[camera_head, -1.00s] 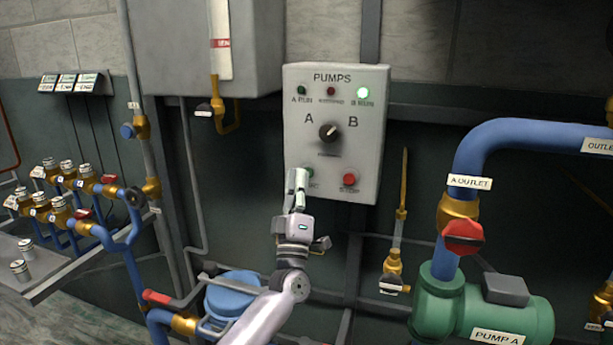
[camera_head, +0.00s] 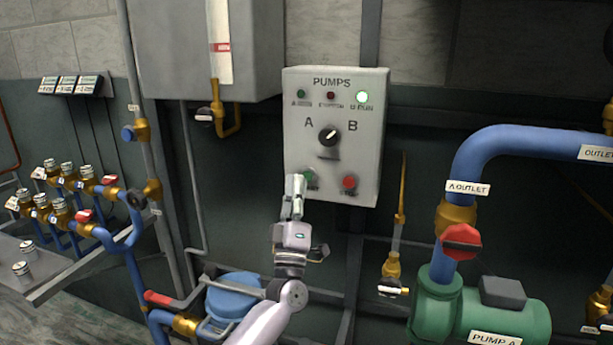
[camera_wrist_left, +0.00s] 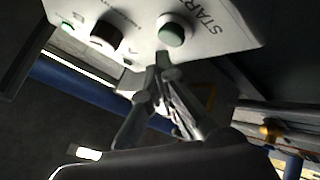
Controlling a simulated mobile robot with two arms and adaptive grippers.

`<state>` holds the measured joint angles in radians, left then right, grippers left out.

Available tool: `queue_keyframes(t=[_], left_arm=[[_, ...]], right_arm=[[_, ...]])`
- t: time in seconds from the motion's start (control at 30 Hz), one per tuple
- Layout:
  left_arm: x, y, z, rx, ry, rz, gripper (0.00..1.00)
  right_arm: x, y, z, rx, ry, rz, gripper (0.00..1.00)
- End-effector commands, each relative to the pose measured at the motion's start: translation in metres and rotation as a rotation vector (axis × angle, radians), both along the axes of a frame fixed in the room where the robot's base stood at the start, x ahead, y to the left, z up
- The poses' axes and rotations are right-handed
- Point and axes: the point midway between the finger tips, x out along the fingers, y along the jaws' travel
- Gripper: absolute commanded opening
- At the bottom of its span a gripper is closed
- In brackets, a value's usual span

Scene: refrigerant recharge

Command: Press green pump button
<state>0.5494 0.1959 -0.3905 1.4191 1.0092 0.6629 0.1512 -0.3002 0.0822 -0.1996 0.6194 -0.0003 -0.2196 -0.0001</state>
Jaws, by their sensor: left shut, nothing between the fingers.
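The grey PUMPS panel (camera_head: 357,110) hangs on the wall in the head view. The green button (camera_head: 308,173) is at its lower left, partly hidden behind my left gripper. The left gripper (camera_head: 296,184) is shut and empty, with its tips just below and in front of the button. In the left wrist view the green button (camera_wrist_left: 172,33) sits beside the word START, and the shut fingertips (camera_wrist_left: 163,62) are close to it. I cannot tell whether they touch. My right gripper is not in view.
A red button (camera_head: 349,182) is right of the green one, and a black selector knob (camera_head: 328,135) is above, between A and B. A blue pipe (camera_head: 480,150) and green pump A (camera_head: 500,322) stand at the right.

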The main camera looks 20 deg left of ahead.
Motion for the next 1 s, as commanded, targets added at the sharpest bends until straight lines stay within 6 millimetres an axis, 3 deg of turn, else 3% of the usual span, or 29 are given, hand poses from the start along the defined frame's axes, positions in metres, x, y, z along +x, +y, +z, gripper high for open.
queue_keyframes(t=[0.17,0.7,1.0], left_arm=[[-0.002,0.000,0.001,0.000,0.000,0.000,0.00],[-0.048,0.002,0.001,-0.001,0.001,0.000,0.00],[-0.050,0.002,0.000,0.000,0.000,0.000,0.00]], right_arm=[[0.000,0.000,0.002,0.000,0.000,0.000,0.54],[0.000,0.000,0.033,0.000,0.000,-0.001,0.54],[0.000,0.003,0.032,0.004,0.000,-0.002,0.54]])
